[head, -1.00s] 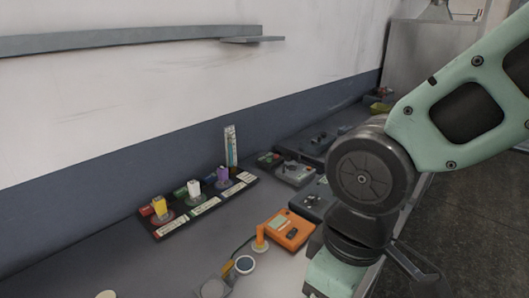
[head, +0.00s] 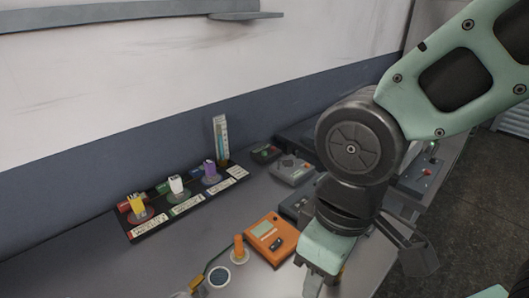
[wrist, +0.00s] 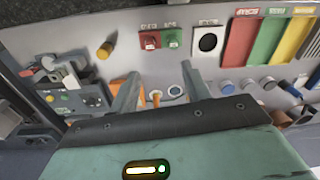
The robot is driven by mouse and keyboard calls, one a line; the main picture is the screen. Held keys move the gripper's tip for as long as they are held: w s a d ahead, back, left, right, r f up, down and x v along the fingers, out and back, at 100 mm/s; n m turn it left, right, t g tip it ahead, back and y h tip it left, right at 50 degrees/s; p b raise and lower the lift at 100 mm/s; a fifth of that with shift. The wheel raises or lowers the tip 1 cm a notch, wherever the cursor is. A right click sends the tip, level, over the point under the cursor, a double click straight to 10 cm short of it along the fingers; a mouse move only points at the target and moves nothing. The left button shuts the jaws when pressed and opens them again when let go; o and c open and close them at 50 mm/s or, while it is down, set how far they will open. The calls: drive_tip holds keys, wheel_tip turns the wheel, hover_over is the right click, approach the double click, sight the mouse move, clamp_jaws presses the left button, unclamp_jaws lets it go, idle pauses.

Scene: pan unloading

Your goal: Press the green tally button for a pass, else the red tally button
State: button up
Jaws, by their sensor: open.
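The red tally button (wrist: 150,40) and the green tally button (wrist: 171,38) stand side by side near the top middle of the wrist view. I cannot pick them out in the head view. My gripper (wrist: 160,72) is open and empty, its two fingers pointing toward the buttons and apart from them. In the head view my gripper (head: 316,282) shows only partly at the bottom edge. An orange meter (head: 270,238) with a small screen lies on the bench, with an orange probe (head: 239,248) beside it. Its reading is too small to tell.
A black rack (head: 185,207) holds yellow, white and purple pieces near the wall. Grey control boxes (head: 292,170) stand behind the meter. In the wrist view, a white card with a black disc (wrist: 208,42) and red, green and yellow trays (wrist: 271,42) lie right of the buttons.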

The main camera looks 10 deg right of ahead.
clamp_jaws()
idle(1.7)
